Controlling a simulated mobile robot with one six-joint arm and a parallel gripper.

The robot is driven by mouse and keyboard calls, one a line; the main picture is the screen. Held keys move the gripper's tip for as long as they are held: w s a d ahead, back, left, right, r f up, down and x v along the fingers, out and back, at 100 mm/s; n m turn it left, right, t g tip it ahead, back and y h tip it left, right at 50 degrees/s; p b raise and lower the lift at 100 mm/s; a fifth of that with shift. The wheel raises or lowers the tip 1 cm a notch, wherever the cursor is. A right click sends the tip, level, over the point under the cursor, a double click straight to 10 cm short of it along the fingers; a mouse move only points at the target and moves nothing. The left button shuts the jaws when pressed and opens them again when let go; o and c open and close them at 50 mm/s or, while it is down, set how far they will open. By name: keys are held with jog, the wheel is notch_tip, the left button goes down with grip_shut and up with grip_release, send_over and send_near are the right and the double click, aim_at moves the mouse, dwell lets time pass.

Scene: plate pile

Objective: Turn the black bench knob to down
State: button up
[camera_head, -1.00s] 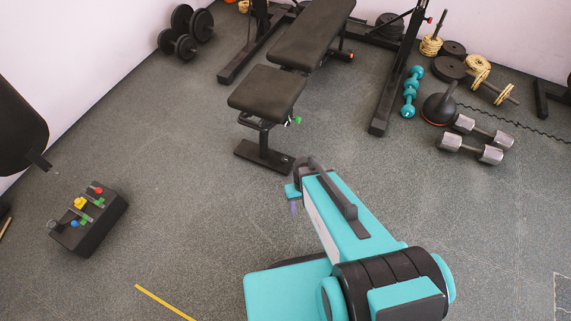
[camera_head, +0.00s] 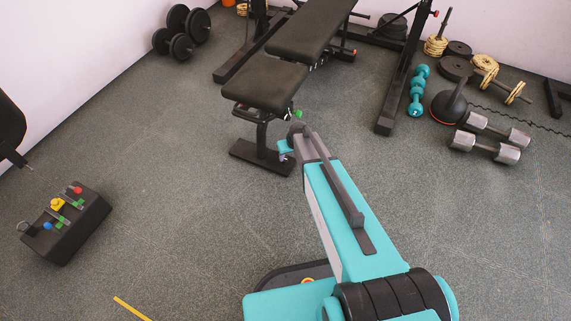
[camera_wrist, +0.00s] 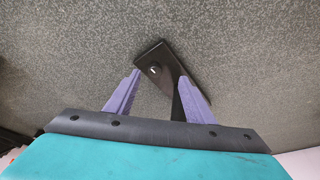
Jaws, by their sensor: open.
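The black bench (camera_head: 265,87) stands at the upper middle of the head view, with its dark foot (camera_head: 250,153) on the floor. A small green part (camera_head: 298,114) shows under the seat's right edge. I cannot make out a black knob for certain against the dark frame. My gripper (camera_head: 286,154) is beside the lower bench frame at its right, partly covered by my arm. In the wrist view its two purple fingers (camera_wrist: 160,76) are spread with nothing held. A dark bench part with a bolt (camera_wrist: 153,69) shows between and beyond them; contact cannot be told.
A black box (camera_head: 66,228) with coloured knobs and sliders lies on the floor at left. Dumbbells (camera_head: 490,145), a kettlebell (camera_head: 449,104) and a rack post (camera_head: 400,90) stand right of the bench. The grey floor (camera_head: 170,180) between box and bench is clear.

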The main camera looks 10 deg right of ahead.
aim_at(285, 159)
jog(key=w, duration=0.3)
jog(key=shift+d+t+b, duration=0.15)
jog(key=shift+t+b, duration=0.25)
jog(key=shift+f, duration=0.1)
jog(key=b+x, duration=0.4)
jog(key=x, duration=0.9)
jog(key=shift+f, duration=0.4)
jog(key=c, duration=1.1)
jog(key=shift+o, duration=0.2)
jog(key=shift+d, duration=0.15)
